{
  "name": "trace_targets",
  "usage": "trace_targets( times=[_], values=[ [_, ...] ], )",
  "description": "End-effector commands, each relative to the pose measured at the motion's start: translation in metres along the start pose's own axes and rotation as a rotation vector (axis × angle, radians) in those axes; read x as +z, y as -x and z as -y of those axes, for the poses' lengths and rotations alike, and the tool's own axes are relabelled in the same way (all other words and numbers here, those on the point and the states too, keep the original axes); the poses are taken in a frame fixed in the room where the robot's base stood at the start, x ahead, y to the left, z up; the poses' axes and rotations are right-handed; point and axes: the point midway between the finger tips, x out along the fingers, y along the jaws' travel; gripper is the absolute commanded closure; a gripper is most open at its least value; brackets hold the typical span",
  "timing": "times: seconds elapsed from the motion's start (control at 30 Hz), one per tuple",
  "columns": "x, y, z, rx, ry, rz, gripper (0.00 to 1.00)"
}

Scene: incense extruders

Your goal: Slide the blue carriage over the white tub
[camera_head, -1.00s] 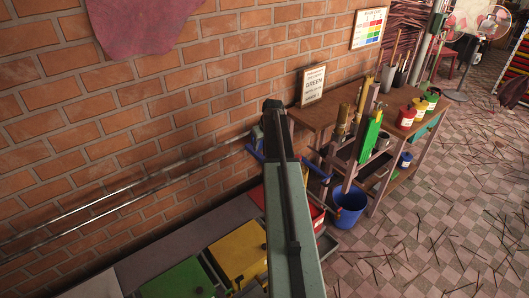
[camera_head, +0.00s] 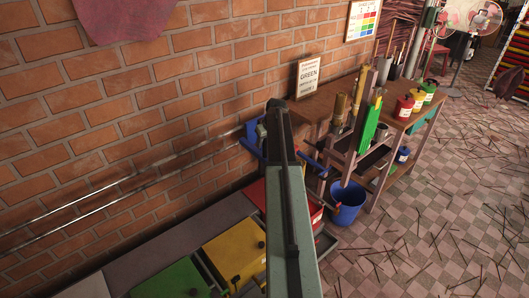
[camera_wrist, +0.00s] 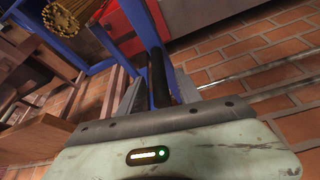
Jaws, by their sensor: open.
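The blue carriage (camera_head: 251,145) sits at the right end of two metal rails along the brick wall, partly hidden behind my arm. In the wrist view its blue frame (camera_wrist: 123,42) fills the upper middle. My gripper (camera_wrist: 157,88) is open. Its two grey fingers stand on either side of a dark upright handle (camera_wrist: 158,72) beside a blue bar; I cannot tell whether they touch it. In the head view my gripper is hidden by my arm. A pale lid (camera_head: 92,287) at the lower left edge may be the white tub; it is mostly cut off.
Green (camera_head: 172,280), yellow (camera_head: 233,250) and red (camera_head: 256,195) tubs stand below the rails (camera_head: 120,176). A wooden bench (camera_head: 330,103) with bundles and small pots is to the right. A blue bucket (camera_head: 347,204) stands on the floor. Incense sticks litter the tiles.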

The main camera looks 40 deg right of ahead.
Motion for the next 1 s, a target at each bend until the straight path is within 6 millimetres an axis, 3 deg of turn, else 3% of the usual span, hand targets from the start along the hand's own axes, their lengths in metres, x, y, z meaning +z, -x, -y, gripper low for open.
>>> trace_targets(
  times=[0.03, 0.17, 0.47, 0.63, 1.0],
  values=[
    [0.003, -0.019, -0.001, 0.0, 0.0, 0.0, 0.59],
    [0.002, -0.038, 0.0, 0.0, 0.0, 0.0, 0.59],
    [0.0, -0.039, -0.001, 0.0, -0.002, 0.0, 0.59],
    [0.0, -0.039, -0.001, 0.0, -0.002, 0.0, 1.0],
    [0.001, -0.039, -0.002, 0.0, -0.003, 0.0, 1.0]
  ],
)
